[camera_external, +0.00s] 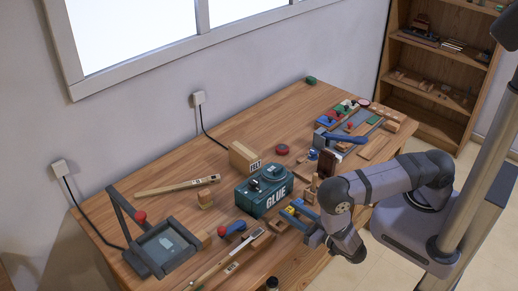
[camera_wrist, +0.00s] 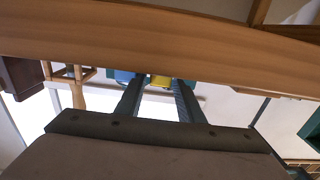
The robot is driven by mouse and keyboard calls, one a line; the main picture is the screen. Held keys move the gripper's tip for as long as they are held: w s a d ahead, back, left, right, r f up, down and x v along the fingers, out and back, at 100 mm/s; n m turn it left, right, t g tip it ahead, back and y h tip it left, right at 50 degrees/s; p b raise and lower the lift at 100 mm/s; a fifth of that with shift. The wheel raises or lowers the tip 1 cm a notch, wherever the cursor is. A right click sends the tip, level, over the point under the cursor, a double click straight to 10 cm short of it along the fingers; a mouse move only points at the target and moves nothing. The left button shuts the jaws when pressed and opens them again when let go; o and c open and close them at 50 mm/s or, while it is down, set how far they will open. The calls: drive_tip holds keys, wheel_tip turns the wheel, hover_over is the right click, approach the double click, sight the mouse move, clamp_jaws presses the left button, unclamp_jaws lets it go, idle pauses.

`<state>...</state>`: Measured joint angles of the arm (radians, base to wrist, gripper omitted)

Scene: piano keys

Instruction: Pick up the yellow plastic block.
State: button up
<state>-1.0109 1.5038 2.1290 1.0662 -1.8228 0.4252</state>
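The yellow plastic block (camera_wrist: 160,80) shows in the wrist view as a small yellow patch between and beyond my fingertips, partly cut off by a wooden piece above it. In the external view it is a small yellow spot (camera_external: 290,211) on the bench, close to the fingers and right of the green glue box. My gripper (camera_external: 297,215) is low over the bench at its front edge. In the wrist view its two fingers (camera_wrist: 160,84) are spread apart, and I see no clear contact with the block.
A blue piece (camera_wrist: 125,76) is left of the yellow patch. A wooden piece (camera_wrist: 150,38) spans the top of the wrist view. The green glue box (camera_external: 265,192) stands left of my gripper. Blocks and tools crowd the bench; its back left (camera_external: 175,160) is clearer.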

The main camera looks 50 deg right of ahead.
sight(290, 210)
drive_tip(key=shift+w, duration=0.6)
drive_tip(key=c, duration=0.8)
drive_tip(key=shift+r, duration=0.1)
wheel_tip(290, 210, up, 10)
drive_tip(key=p, duration=0.8)
drive_tip(key=shift+d, duration=0.1)
